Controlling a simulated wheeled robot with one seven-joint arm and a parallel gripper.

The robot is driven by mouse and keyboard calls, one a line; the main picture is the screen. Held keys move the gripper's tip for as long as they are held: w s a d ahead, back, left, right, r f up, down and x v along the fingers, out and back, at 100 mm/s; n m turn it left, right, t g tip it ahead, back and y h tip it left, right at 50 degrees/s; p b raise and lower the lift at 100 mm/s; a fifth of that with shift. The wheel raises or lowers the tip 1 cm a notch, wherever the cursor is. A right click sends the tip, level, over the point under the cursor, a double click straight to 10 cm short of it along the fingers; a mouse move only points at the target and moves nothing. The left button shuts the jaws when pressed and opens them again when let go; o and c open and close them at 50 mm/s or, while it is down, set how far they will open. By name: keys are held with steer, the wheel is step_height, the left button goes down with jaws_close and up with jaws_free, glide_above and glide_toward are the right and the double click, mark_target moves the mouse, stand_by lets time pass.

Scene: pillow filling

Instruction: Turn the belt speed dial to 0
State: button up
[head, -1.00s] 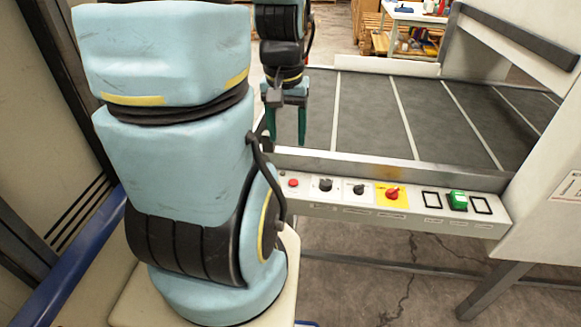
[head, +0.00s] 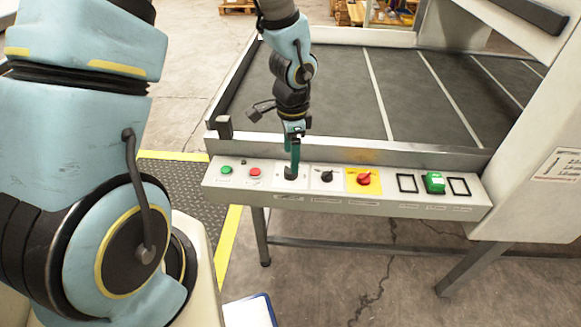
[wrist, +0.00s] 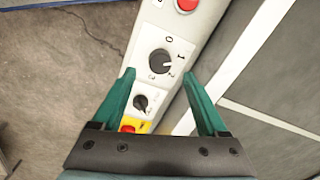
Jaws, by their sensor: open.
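The numbered dial (wrist: 160,62), a round black knob on a white plate marked 0, 1 and 2, is between and just beyond my fingertips in the wrist view. Its pale pointer mark seems to face right, near 1 and 2, but the exact setting is hard to read. In the head view this dial (head: 290,174) is partly hidden by my fingers. My gripper (head: 292,166) points down over it, its green fingers open; in the wrist view the gripper (wrist: 158,78) straddles the dial's line. I cannot tell whether the fingers touch it.
A second black dial (head: 327,176) and a red rotary switch (head: 364,179) on yellow sit to the right. A red button (head: 255,172) and green button (head: 226,170) sit left. A green rocker (head: 433,183) is farther right. The dark belt (head: 330,90) lies behind the panel.

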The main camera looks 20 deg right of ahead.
step_height(320, 180, down, 5)
steer(key=shift+w+d+f, duration=0.1)
stand_by(0.3)
jaws_close()
stand_by(0.5)
